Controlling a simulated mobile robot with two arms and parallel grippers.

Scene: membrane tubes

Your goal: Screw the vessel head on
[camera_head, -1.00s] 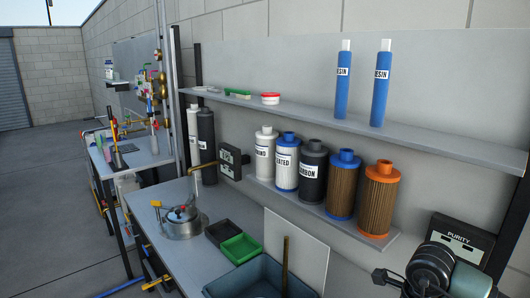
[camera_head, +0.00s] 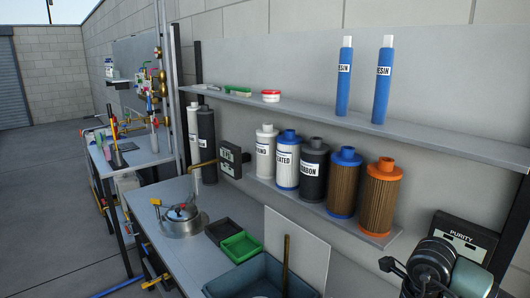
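No part that I can clearly tell as the vessel head shows. A round silver metal pot (camera_head: 182,226) with fittings on its top stands on the left of the bench. It is too small to tell whether its top is a separate screwed part. Two tall blue tubes labelled RESIN, a left one (camera_head: 344,80) and a right one (camera_head: 382,84), stand upright on the upper shelf.
Several cartridges, including an orange-capped one (camera_head: 381,200), line the lower shelf. A green tray (camera_head: 241,247), a blue-grey basin (camera_head: 250,283) and a purity meter (camera_head: 462,238) are around the bench. Open floor lies left.

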